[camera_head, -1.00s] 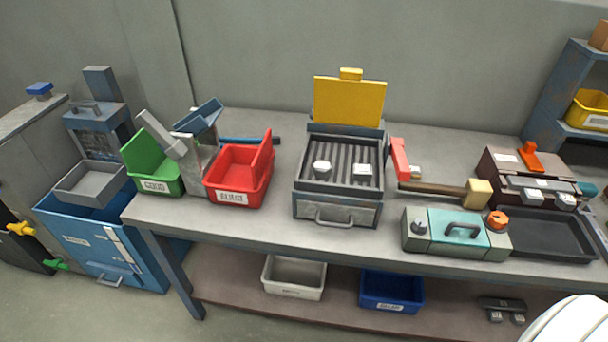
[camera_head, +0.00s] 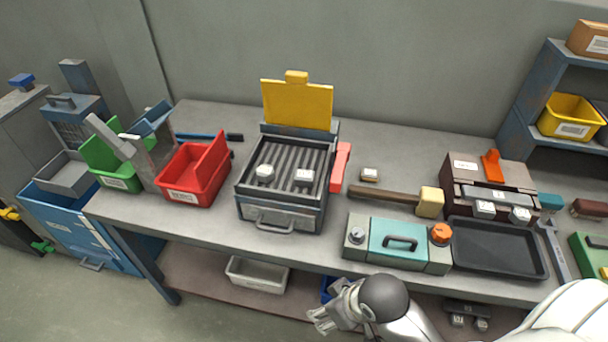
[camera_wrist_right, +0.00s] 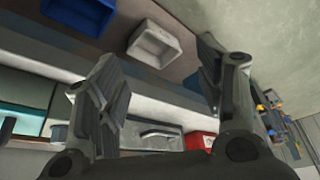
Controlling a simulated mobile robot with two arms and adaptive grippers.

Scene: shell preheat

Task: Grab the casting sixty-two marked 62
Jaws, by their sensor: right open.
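Several small pale castings are in the head view, and their marks are too small to read, so I cannot tell which is 62. Two castings, a left one (camera_head: 265,173) and a right one (camera_head: 304,177), sit on the ribbed plate of the grey heater (camera_head: 282,211). Another casting (camera_head: 369,174) lies on the bench right of the heater. Two more sit at the brown machine's front, one left (camera_head: 485,209) and one right (camera_head: 519,215). My right gripper (camera_head: 316,319) is open and empty in front of the bench edge, below the heater; its fingers fill the wrist view (camera_wrist_right: 157,60). My left gripper is out of view.
The heater's yellow lid (camera_head: 297,105) stands raised. A red bin (camera_head: 190,191) and green bin (camera_head: 116,184) stand left. A mallet (camera_head: 385,195), teal-topped case (camera_head: 398,238) and black tray (camera_head: 497,262) lie right. A white bin (camera_head: 257,282) is on the lower shelf.

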